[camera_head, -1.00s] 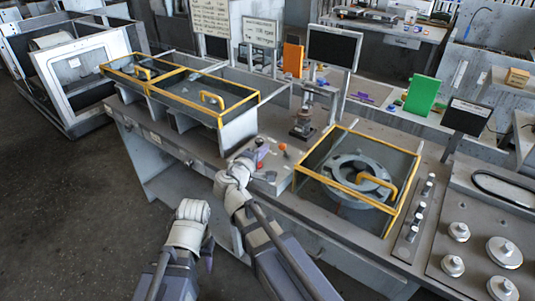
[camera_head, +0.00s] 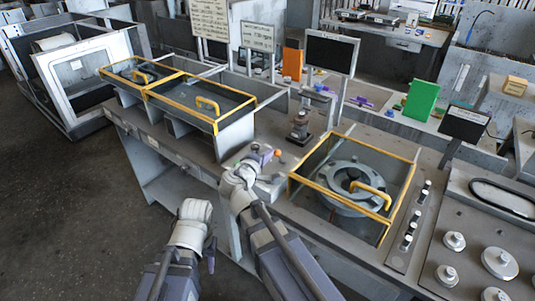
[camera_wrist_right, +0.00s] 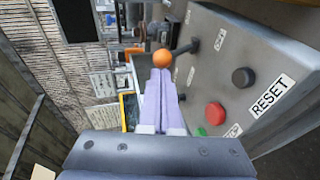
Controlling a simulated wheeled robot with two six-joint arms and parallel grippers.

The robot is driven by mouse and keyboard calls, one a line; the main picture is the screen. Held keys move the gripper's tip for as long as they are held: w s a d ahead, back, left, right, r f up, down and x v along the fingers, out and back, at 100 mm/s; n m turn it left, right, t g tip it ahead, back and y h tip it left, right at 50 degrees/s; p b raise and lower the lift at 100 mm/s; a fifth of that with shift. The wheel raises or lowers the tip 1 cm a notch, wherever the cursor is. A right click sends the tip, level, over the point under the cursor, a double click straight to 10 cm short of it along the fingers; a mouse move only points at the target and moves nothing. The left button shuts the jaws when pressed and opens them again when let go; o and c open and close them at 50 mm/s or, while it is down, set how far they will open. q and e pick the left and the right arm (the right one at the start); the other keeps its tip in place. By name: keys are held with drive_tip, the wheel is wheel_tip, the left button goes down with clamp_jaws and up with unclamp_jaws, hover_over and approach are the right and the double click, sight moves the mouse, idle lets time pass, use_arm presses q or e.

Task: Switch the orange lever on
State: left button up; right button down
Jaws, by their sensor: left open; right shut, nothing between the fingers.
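The orange lever has a round orange knob (camera_head: 277,153) at the front of the workbench; in the right wrist view the knob (camera_wrist_right: 162,58) sits on a dark rod that runs to a grey control panel (camera_wrist_right: 225,65). My right gripper (camera_head: 264,153) is shut and empty, right beside the knob. In the right wrist view its fingertips (camera_wrist_right: 160,72) lie just under the knob; I cannot tell if they touch. ON and OFF wording is too small to read surely. My left gripper (camera_head: 210,255) is open and empty, low in front of the bench.
The panel also bears a red button (camera_wrist_right: 215,113), a black knob (camera_wrist_right: 244,77), a green button (camera_wrist_right: 202,132) and a RESET label (camera_wrist_right: 270,97). A yellow-framed bay with a round housing (camera_head: 350,185) stands to the right. Yellow-framed covers (camera_head: 205,100) stand at left.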

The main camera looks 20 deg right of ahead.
drive_tip(key=shift+w+d+r+p, duration=0.15)
drive_tip(key=shift+r+p, duration=0.2)
drive_tip(key=shift+p, duration=0.25)
drive_tip(key=w+d+r+g+y+p, duration=0.1)
drive_tip(key=p, duration=0.3)
drive_tip(key=d+r+g+y+p, duration=0.1)
drive_tip(key=p, duration=0.2)
drive_tip(key=shift+w+r+m+g+y+p, duration=0.25)
drive_tip(key=shift+w+m+g+y+p, duration=0.05)
drive_tip(key=shift+w+p, duration=0.1)
drive_tip(key=w+d+g+y+p, duration=0.1)
drive_tip(key=p, duration=0.1)
drive_tip(key=d+g+y+p, duration=0.1)
drive_tip(key=p, duration=0.1)
drive_tip(key=w+d+g+y+p, duration=0.1)
drive_tip(key=y+p, duration=0.1)
drive_tip(key=shift+w+d+f+m+p, duration=0.1)
drive_tip(key=shift+w+d+m+p, duration=0.2)
drive_tip(key=shift+w+d, duration=0.1)
drive_tip(key=shift+r+p, duration=0.8)
